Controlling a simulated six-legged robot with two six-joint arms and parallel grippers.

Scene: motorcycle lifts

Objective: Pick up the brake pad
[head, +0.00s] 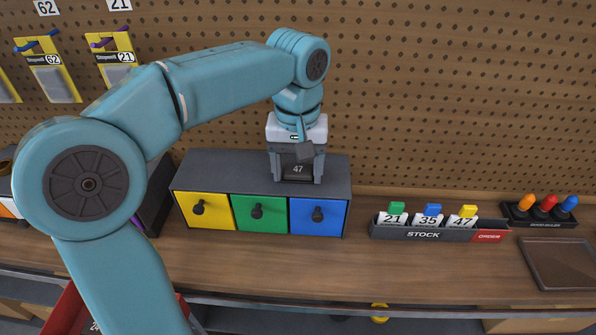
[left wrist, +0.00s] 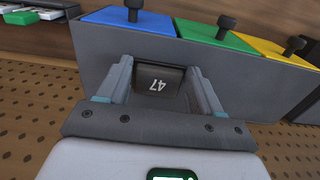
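A small dark brake pad marked 47 (head: 298,170) is on or just above the top of a grey drawer cabinet (head: 237,172). My left gripper (head: 298,178) points down with one finger on each side of the pad. The left wrist view shows the pad (left wrist: 158,82) between the two fingers (left wrist: 160,75), with its number upside down. The fingers are very close to the pad's sides, but I cannot tell whether they press on it. My right gripper is not in view.
The cabinet front has yellow (head: 205,210), green (head: 259,213) and blue (head: 318,216) drawers with dark knobs. A stock tray (head: 405,233) with numbered tags stands to the right. Behind is a pegboard wall (head: 440,100). The wooden bench (head: 330,270) is clear in front.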

